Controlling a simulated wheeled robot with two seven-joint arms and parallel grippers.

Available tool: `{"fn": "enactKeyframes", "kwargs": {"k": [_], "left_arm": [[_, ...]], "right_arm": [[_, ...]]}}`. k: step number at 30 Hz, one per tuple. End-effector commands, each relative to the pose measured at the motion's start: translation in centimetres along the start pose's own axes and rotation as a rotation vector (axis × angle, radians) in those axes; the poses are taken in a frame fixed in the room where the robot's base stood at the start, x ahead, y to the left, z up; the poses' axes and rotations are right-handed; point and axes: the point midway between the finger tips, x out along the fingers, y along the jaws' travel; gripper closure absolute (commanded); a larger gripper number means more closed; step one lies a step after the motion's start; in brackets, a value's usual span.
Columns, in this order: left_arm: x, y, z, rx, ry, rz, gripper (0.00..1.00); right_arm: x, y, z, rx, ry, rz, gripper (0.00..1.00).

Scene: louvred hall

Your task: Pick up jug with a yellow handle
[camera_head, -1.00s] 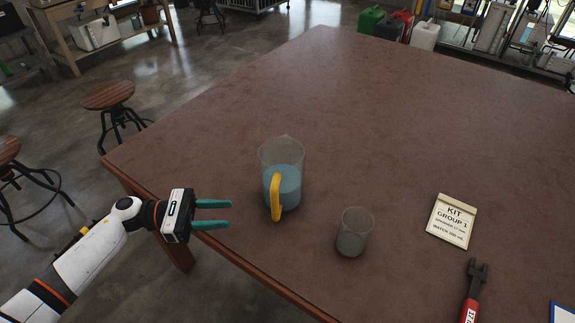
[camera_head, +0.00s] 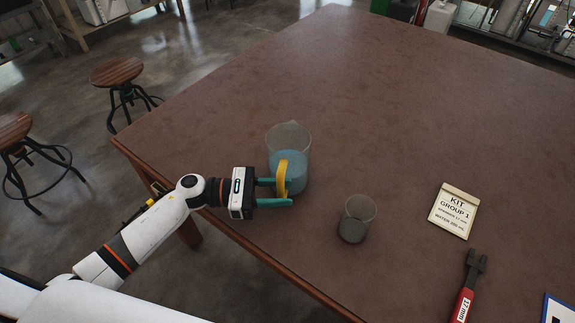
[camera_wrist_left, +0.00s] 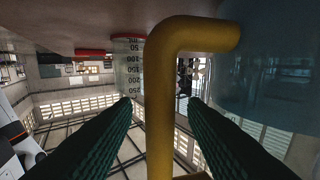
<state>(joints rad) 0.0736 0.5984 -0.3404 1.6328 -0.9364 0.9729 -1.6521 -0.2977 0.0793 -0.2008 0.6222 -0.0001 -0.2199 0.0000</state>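The clear jug (camera_head: 298,150) with blue liquid stands upright near the table's left edge. Its yellow handle (camera_head: 282,172) faces my left arm. My left gripper (camera_head: 285,191) reaches in from the left, with its green fingers at the handle. In the left wrist view the handle (camera_wrist_left: 160,125) stands between the two fingers (camera_wrist_left: 162,108), with gaps showing on both sides, so the gripper is open around it. The jug's bluish body (camera_wrist_left: 275,75) fills the upper right there. My right gripper is not in view.
A small grey beaker (camera_head: 357,222) stands right of the jug. A kit card (camera_head: 454,211) and a red-handled wrench (camera_head: 466,291) lie farther right. The brown table (camera_head: 400,110) is clear behind the jug. Stools (camera_head: 118,73) stand off its left side.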

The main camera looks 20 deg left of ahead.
Motion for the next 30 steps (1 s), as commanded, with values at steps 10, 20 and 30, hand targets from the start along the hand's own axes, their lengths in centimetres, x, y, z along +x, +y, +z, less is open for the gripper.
{"fn": "enactKeyframes", "kwargs": {"k": [10, 20, 30], "left_arm": [[0.49, 0.01, 0.04, 0.000, 0.000, 0.000, 0.69], [0.46, 0.00, 0.04, 0.000, -0.001, 0.000, 1.00], [0.45, -0.07, -0.69, 0.006, 0.002, 0.000, 1.00]], "right_arm": [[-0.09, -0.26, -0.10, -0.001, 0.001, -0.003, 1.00], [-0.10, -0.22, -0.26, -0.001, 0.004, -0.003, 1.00], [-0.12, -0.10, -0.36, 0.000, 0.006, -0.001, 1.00]]}}
